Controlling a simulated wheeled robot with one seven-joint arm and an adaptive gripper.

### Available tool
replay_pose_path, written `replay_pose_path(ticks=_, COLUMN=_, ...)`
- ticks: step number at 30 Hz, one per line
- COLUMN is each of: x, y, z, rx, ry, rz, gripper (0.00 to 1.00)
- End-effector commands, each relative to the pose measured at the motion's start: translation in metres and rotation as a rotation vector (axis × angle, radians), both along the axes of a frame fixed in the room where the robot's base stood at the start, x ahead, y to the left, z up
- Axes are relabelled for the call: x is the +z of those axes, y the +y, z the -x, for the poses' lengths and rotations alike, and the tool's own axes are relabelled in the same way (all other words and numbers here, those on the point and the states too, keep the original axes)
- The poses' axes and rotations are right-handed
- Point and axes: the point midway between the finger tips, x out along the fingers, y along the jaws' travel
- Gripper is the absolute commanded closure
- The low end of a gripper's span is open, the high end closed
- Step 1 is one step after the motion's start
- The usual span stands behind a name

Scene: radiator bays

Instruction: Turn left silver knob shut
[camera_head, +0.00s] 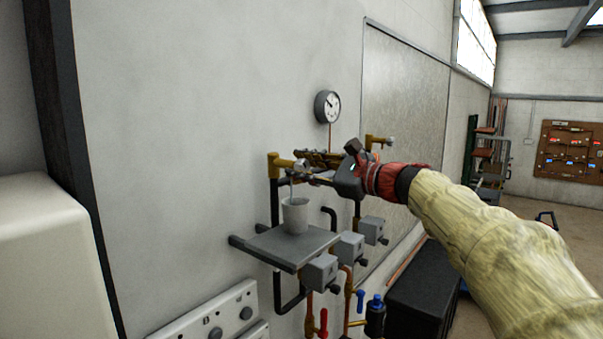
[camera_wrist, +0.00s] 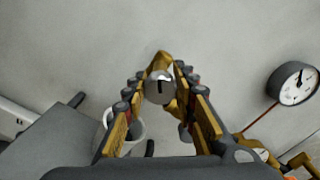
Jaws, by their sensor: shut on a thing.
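The left silver knob (camera_wrist: 159,87) sits on a brass tap (camera_head: 280,165) on the wall. In the wrist view the knob shows a dark slot and lies between the fingertips. My gripper (camera_head: 304,168) comes from the right and is shut on this knob; its fingers hide much of it in the head view. A light grey cup (camera_head: 295,216) stands upright on the grey shelf (camera_head: 262,248) below the tap. A thin grey streak, perhaps water, runs from the tap towards the cup. The cup also shows partly behind a finger in the wrist view (camera_wrist: 137,130).
A second brass tap (camera_head: 373,140) with a silver knob (camera_head: 391,141) is to the right, behind my gripper. Grey boxes (camera_head: 320,272) and pipes with a red handle (camera_head: 323,322) and a blue handle (camera_head: 360,298) are below.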

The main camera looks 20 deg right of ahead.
Motion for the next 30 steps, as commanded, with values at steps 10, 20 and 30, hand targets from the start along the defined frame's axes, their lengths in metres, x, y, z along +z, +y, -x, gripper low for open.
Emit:
replay_pose_path(ticks=10, x=-0.007, y=0.0005, z=0.0005, rx=0.0, ry=-0.177, rz=0.239, gripper=0.98)
replay_pose_path(ticks=20, x=-0.0071, y=0.0009, z=0.0006, rx=0.0, ry=-0.356, rz=0.487, gripper=0.98)
replay_pose_path(ticks=30, x=-0.0065, y=0.0011, z=0.0004, rx=0.002, ry=-0.493, rz=0.679, gripper=0.98)
